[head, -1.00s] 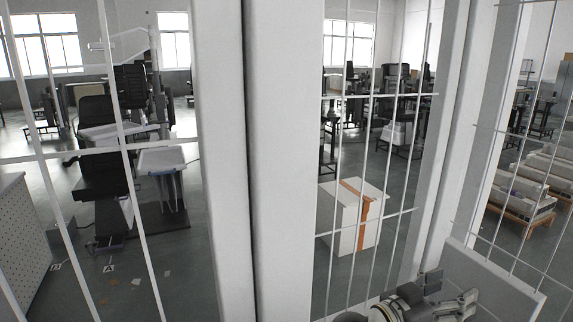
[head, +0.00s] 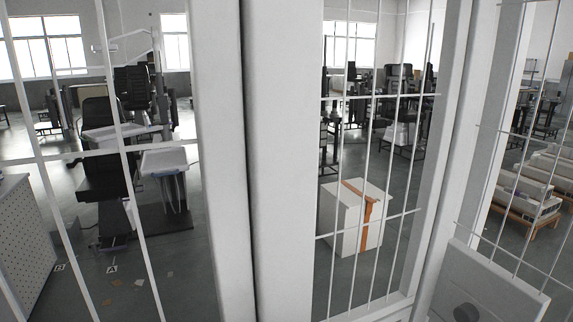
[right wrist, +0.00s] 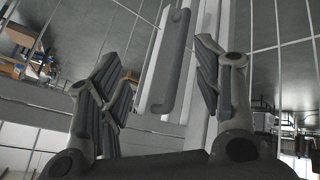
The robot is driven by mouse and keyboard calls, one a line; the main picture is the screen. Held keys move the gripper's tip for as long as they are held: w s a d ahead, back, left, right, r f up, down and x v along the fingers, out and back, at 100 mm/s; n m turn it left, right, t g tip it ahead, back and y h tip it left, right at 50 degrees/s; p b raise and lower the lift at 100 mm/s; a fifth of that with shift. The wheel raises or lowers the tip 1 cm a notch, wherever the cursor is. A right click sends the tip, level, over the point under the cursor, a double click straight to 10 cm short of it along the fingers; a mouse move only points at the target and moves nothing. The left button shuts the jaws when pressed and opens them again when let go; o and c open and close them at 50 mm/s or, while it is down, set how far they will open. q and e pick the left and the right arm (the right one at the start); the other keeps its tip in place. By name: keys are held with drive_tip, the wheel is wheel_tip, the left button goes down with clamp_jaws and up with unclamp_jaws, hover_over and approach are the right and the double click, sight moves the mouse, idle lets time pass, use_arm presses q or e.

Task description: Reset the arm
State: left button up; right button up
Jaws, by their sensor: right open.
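My right gripper (right wrist: 158,85) shows in the right wrist view with its two dark, jointed fingers spread apart. Nothing is held between them. A long grey handle-like bar (right wrist: 168,62) on a white upright shows beyond the gap between the fingers; I cannot tell how far it is from them. The right gripper is not in the head view now. My left gripper is in neither view.
A white frame post (head: 222,150) and wire mesh stand close in front. A light panel (head: 490,285) with a dark round spot is at lower right. Beyond the mesh are a white box with an orange strip (head: 357,217), black chairs (head: 100,140) and open floor.

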drive_tip(key=s+a+f+n+g+y, duration=0.25)
drive_tip(key=s+a+n+y, duration=0.45)
drive_tip(key=s, duration=0.5)
wheel_tip(320, 180, down, 30)
drive_tip(key=s+a+m+h+b, duration=0.1)
drive_tip(key=s+m+b, duration=0.1)
drive_tip(key=b, duration=0.1)
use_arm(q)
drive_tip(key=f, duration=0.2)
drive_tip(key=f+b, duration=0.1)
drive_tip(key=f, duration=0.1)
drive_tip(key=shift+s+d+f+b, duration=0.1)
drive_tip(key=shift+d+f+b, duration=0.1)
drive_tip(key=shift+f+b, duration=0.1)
use_arm(e)
drive_tip(key=s+d+f+g, duration=0.2)
drive_tip(key=s+f, duration=1.4)
drive_tip(key=f, duration=0.1)
drive_tip(key=shift+d, duration=0.35)
drive_tip(key=shift+s, duration=0.1)
